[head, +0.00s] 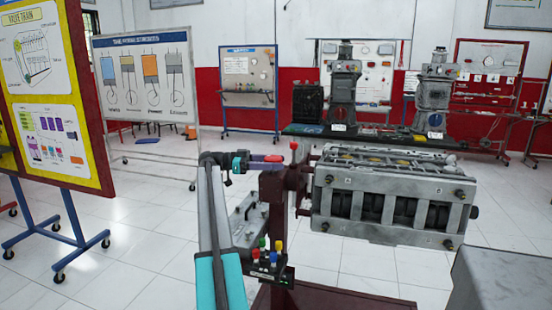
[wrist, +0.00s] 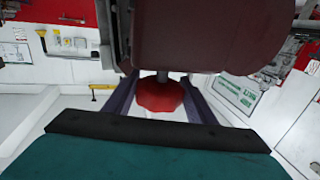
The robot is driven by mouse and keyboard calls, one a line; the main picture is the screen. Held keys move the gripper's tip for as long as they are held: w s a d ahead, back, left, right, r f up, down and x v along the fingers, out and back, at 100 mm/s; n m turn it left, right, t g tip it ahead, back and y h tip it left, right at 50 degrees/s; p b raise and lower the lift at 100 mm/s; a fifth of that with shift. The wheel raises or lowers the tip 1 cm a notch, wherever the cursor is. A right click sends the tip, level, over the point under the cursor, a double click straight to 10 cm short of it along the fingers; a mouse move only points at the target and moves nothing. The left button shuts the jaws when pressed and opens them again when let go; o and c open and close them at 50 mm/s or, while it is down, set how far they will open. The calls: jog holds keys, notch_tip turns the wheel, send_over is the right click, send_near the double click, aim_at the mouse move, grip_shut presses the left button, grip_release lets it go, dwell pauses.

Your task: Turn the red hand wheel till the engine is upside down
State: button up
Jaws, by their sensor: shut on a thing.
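The red hand wheel (wrist: 160,95) is a small lobed knob on a short metal shaft at the maroon stand (head: 277,195). My gripper (head: 268,159) reaches it from the left in the head view. In the wrist view its two dark purple fingers stand on both sides of the wheel, and it is shut on the wheel. The grey engine (head: 390,195) is mounted to the right of the stand. Its long side with dark openings faces me, and a face with yellowish round parts points upward. The fingers partly hide the wheel in the head view.
A red ball-topped lever (head: 293,146) rises beside the stand head. Coloured knobs (head: 270,252) sit low on the stand. A grey box (head: 505,280) is at the front right. A valve train board (head: 50,100) stands left. Open tiled floor lies between.

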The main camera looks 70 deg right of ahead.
jog(key=shift+w+d+r+m+y+p, duration=0.1)
jog(key=shift+r+m+y+p, duration=0.15)
jog(key=shift+m+y+p, duration=0.25)
jog(key=o, duration=1)
jog(key=shift+o, duration=0.2)
jog(key=shift+f, duration=0.1)
